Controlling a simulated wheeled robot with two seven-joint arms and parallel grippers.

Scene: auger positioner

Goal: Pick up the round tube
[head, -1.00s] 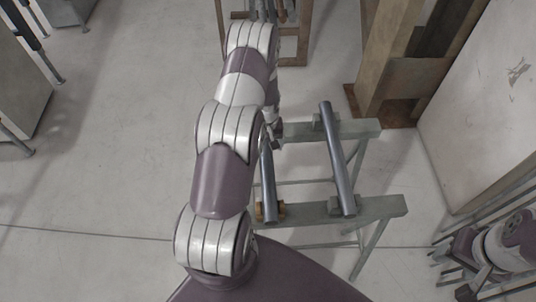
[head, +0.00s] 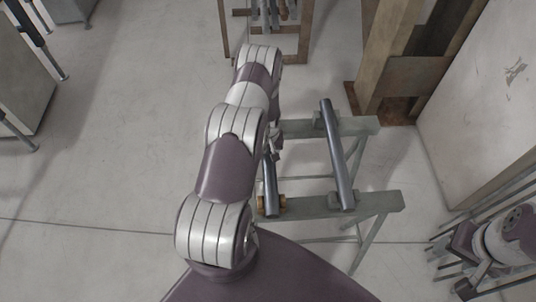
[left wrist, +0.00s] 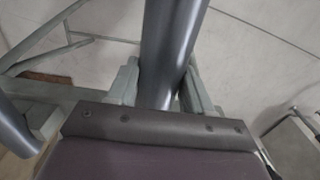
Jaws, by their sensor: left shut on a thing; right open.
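Two dark grey-blue tubes lie side by side across a grey-green stand (head: 375,203). The left tube (head: 270,190) shows partly in the head view, its far part hidden by my left arm. My left gripper (head: 276,148) is shut on it. In the left wrist view, this tube (left wrist: 172,45) runs between the fingers of my left gripper (left wrist: 162,90), and looks round. The right tube (head: 338,155) rests on the stand's blocks, apart from the gripper; part of a tube also shows at the left wrist view's edge (left wrist: 14,130). My right gripper (head: 470,280) is open and empty at the lower right.
A brass-coloured piece (head: 266,203) sits at the near end of the left tube. A brown post (head: 385,60) stands behind the stand. A rack with rods (head: 305,40) is at the top. Open floor (head: 110,150) lies to the left.

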